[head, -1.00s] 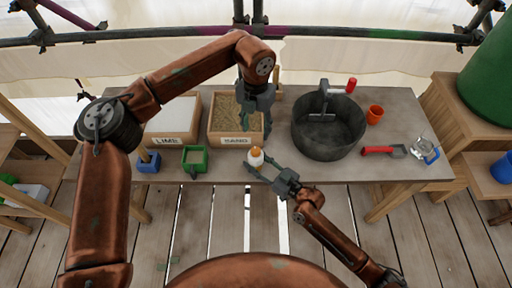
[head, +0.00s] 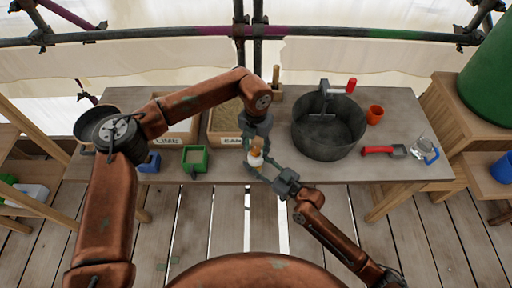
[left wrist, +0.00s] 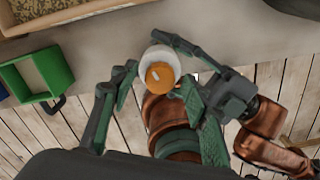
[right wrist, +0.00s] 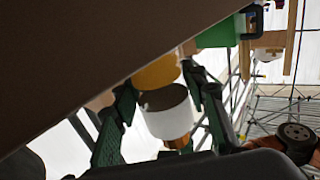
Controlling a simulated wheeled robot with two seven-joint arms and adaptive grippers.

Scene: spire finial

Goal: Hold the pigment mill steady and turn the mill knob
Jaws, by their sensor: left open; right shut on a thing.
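The pigment mill, a small white cup-like body (head: 255,161) with an orange knob on top, is at the table's front edge. My right gripper (head: 266,170) is shut on its white body from the front right. In the right wrist view the white body (right wrist: 168,114) sits between the fingers, with an orange part (right wrist: 157,73) at one end. My left gripper (head: 257,147) is open, pointing down just above the mill. In the left wrist view the orange knob (left wrist: 160,75) lies between its spread fingers; contact cannot be told.
The table (head: 400,110) holds a sand box (head: 226,141), a lime box partly behind my left arm, a green container (head: 194,158), a blue one (head: 150,163), a dark bucket (head: 328,135), an orange cup (head: 375,115) and a red-handled scoop (head: 378,150).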

